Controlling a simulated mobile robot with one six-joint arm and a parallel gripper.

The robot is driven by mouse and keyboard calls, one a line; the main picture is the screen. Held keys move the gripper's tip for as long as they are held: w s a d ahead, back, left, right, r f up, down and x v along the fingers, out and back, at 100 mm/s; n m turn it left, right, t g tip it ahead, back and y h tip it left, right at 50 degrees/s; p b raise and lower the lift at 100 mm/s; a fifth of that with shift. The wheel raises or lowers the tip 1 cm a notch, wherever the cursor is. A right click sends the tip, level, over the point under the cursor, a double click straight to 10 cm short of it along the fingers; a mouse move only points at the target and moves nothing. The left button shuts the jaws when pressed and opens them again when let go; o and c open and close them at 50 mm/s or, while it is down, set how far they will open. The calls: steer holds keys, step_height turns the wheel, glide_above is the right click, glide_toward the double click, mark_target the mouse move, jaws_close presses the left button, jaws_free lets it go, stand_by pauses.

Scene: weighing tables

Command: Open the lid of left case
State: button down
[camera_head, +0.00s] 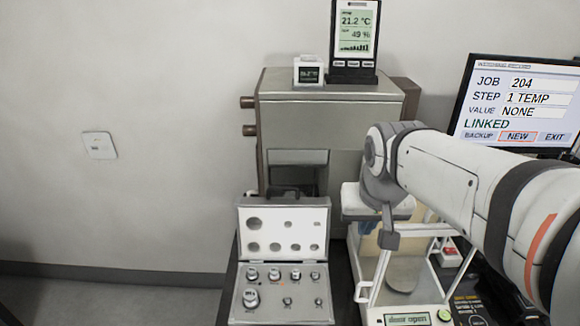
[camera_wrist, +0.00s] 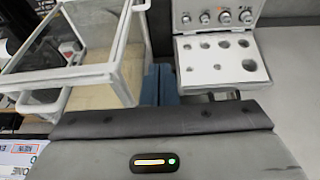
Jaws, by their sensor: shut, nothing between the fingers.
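One grey case (camera_head: 240,303) is in view, left of the glass-walled balance (camera_head: 377,290). Its lid (camera_head: 240,226) stands raised at the back, showing a white inner face with round recesses. Several metal weights sit in the base. In the wrist view the case lid (camera_wrist: 222,75) shows open at the upper right, with weights beyond it. My gripper (camera_wrist: 159,70) has its two blue-grey fingers together and empty, beside the lid and apart from it as far as I can see. In the head view, my wrist hangs over the balance and the fingers are hard to make out.
The balance's display (camera_head: 405,319) reads "door open". A grey cabinet (camera_head: 335,110) behind bears a small clock (camera_head: 309,71) and a climate display (camera_head: 354,35). A monitor (camera_head: 515,100) stands at the right. Bare wall and floor lie left of the case.

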steer(key=w+a+m+t+b, duration=0.15)
steer(key=w+a, duration=0.45)
steer(key=w, duration=0.7)
steer(key=w+a+m+b, duration=0.15)
steer(key=w+a, duration=0.35)
steer(key=w, duration=0.8)
steer(key=shift+n+h, duration=0.3)
steer(key=shift+n, duration=0.2)
steer(key=p+x, duration=0.1)
steer(key=x, duration=0.8)
steer(key=shift+a+p, duration=0.15)
steer(key=shift+p, duration=0.2)
steer(key=s, duration=0.2)
steer(key=s+a, duration=0.1)
steer(key=s, duration=0.1)
steer(key=shift+f+p, duration=0.15)
steer(key=shift+p, duration=0.2)
